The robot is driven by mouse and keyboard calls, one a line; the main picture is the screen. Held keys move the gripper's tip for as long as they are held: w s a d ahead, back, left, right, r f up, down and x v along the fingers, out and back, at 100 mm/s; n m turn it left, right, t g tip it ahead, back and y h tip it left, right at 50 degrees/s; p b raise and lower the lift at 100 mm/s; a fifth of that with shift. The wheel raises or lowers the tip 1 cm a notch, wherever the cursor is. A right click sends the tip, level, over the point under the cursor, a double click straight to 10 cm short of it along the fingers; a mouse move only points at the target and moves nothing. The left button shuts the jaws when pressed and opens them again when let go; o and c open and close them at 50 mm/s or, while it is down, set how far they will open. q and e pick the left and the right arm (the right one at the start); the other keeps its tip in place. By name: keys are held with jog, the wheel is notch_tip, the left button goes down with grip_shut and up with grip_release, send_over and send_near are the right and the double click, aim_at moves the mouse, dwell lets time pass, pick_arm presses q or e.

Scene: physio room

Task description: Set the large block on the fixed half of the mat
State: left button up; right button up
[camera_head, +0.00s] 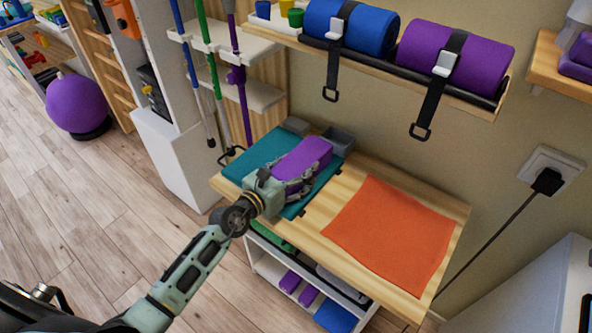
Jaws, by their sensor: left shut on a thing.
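A large purple block (304,157) is over the teal mat half (256,151) on the left part of the wooden table. My left gripper (291,183) reaches in from the lower left and is shut on the purple block. Its fingers hide the block's near side, and I cannot tell whether the block rests on the teal half or is held just above it. An orange mat half (390,231) lies flat on the right part of the table, with bare wood between the two. My right gripper is not in view.
Above, a wall shelf holds blue (352,27) and purple (453,60) rolls with hanging straps. Poles stand at the left. The orange half is clear.

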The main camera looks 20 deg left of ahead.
pick_arm(q)
jog(key=o, duration=1.4)
jog(key=shift+f, duration=0.1)
jog(key=shift+c, duration=0.2)
jog(key=v, duration=1.1)
jog(key=shift+s+a+r, duration=0.2)
jog(key=shift+s+r, duration=0.05)
jog(key=shift+s, duration=0.25)
